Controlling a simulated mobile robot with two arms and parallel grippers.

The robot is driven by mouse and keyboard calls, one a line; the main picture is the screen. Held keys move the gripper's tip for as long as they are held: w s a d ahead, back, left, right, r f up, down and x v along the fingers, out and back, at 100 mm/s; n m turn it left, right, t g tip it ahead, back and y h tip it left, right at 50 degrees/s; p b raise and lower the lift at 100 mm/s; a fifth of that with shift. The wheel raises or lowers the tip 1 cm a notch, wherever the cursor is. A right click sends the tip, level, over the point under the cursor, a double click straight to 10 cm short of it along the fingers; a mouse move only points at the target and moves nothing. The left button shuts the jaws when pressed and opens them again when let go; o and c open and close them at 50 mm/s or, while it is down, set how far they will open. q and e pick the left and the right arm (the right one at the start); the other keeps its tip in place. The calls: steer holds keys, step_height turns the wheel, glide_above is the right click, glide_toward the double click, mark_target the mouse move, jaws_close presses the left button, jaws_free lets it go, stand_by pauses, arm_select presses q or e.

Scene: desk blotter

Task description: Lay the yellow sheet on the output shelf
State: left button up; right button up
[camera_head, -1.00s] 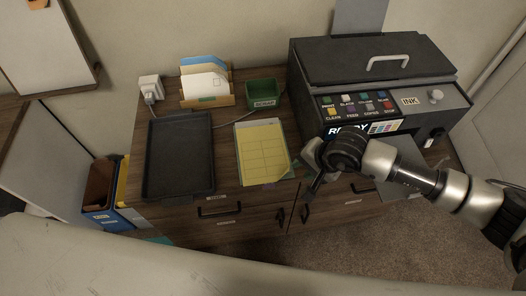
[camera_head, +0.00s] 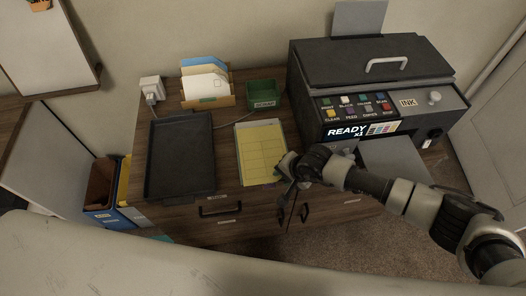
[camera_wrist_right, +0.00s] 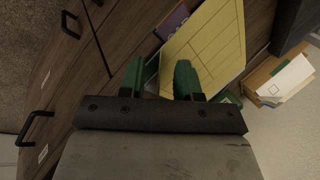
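The yellow sheet (camera_head: 262,155), printed with a grid, lies on the wooden cabinet top between a black tray and the printer. A paler edge shows along its upper and right sides. My right gripper (camera_head: 287,178) is at the sheet's lower right edge. In the right wrist view its two green fingers (camera_wrist_right: 160,82) stand apart, with a corner of the yellow sheet (camera_wrist_right: 210,45) showing between and beyond them. Whether they touch it I cannot tell. A flat grey shelf (camera_head: 395,160) sticks out at the printer's front, partly behind my right arm. My left gripper is not in view.
The black tray (camera_head: 152,160) lies left of the sheet and looks empty. The printer (camera_head: 375,65) stands at the right, its display reading READY. A green box (camera_head: 263,93) and an envelope holder (camera_head: 207,101) stand behind. Drawer handles (camera_head: 220,210) project at the front.

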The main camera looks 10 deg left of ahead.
jaws_close()
